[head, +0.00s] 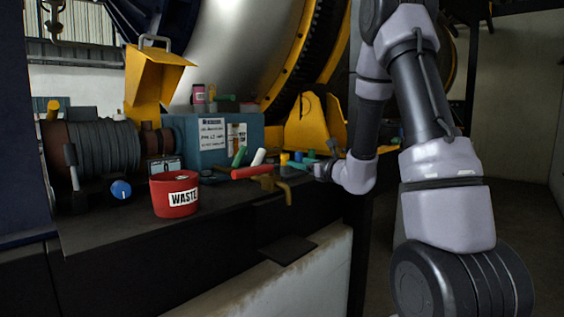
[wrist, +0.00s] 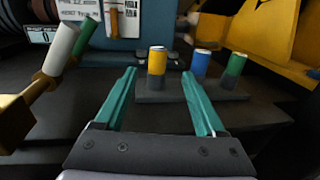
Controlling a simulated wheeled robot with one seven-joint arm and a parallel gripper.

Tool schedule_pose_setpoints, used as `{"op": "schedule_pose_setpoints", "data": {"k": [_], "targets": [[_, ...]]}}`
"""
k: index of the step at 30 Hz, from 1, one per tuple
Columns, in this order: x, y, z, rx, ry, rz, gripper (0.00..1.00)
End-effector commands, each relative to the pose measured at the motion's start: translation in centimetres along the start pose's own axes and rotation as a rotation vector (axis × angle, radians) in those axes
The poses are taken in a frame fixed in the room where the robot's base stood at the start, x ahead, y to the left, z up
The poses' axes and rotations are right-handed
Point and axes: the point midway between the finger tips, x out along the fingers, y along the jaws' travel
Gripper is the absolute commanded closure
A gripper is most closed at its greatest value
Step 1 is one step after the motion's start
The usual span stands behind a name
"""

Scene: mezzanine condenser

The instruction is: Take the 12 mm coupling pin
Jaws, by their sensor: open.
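Short upright pins stand ahead of my gripper in the wrist view: a yellow one (wrist: 157,62), a blue one (wrist: 201,63) and a green one (wrist: 234,70). They stand on a dark block (wrist: 190,96). I cannot read any size on them, so I cannot tell which is the 12 mm coupling pin. My gripper (wrist: 159,73) is open, its teal fingers apart and pointing towards the yellow pin, which shows between the fingertips. Nothing is held. In the head view the pins are small beside my gripper.
A white cylinder (wrist: 61,49) and a green cylinder (wrist: 83,46) lean at the left, near a brass piece (wrist: 14,122). A red waste tin (head: 174,194), a blue box (head: 205,138) and a red-handled tool (head: 252,172) are on the bench. A yellow bracket (head: 310,125) stands behind.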

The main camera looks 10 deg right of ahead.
Motion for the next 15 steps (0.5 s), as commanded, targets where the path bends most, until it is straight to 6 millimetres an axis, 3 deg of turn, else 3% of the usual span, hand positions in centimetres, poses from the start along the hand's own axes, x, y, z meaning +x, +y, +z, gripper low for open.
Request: {"op": "schedule_pose_setpoints", "data": {"k": [3, 11, 15], "targets": [[1.9, 0.1, -0.1, -0.001, 0.000, 0.002, 0.28], [4.1, 0.2, -0.1, -0.001, 0.001, 0.003, 0.28], [6.3, 0.5, -0.3, -0.001, 0.002, 0.004, 0.28]]}}
